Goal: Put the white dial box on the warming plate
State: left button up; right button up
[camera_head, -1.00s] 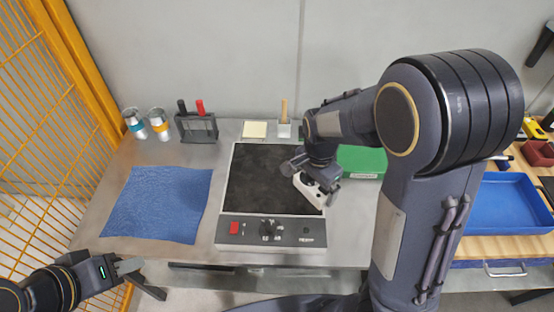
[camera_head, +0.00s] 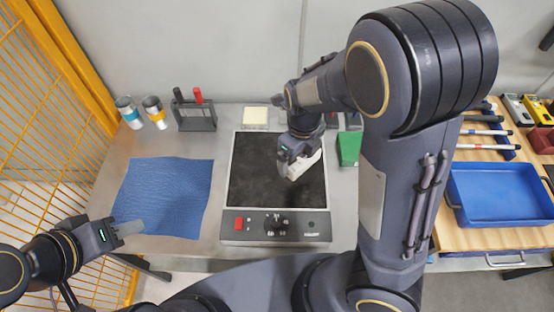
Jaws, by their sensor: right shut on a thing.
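The warming plate (camera_head: 255,185) is a grey box with a black top and a front panel with a red switch and a dark knob. It stands on the grey table. My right gripper (camera_head: 298,166) is shut on the white dial box (camera_head: 305,166) above the right part of the black top. Much of the box is hidden by the gripper, and I cannot tell whether it touches the plate. My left gripper (camera_head: 128,229) is at the lower left, empty, near the front edge of the table; its finger gap is not clear.
A blue cloth (camera_head: 164,197) lies left of the plate. Two cups (camera_head: 154,112), a rack with red and black handles (camera_head: 195,112) and a cream block (camera_head: 255,116) stand behind. A green box (camera_head: 349,148) is right of the plate. A blue tray (camera_head: 500,192) lies on the wooden table.

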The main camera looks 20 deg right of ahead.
jog(key=w+a+f, duration=0.1)
jog(key=w+f, duration=0.1)
jog(key=w+a+f, duration=0.1)
jog(key=w+f, duration=0.1)
jog(key=w+a+f, duration=0.1)
jog(key=w+f, duration=0.1)
jog(key=shift+w+a+f, duration=0.15)
jog(key=shift+a+f, duration=0.15)
jog(key=shift+w+a+f+p, duration=0.15)
jog(key=shift+f+p, duration=0.4)
jog(key=shift+f, duration=1.25)
jog(key=shift+f, duration=0.15)
jog(key=o, duration=0.8)
jog(key=shift+c, duration=0.2)
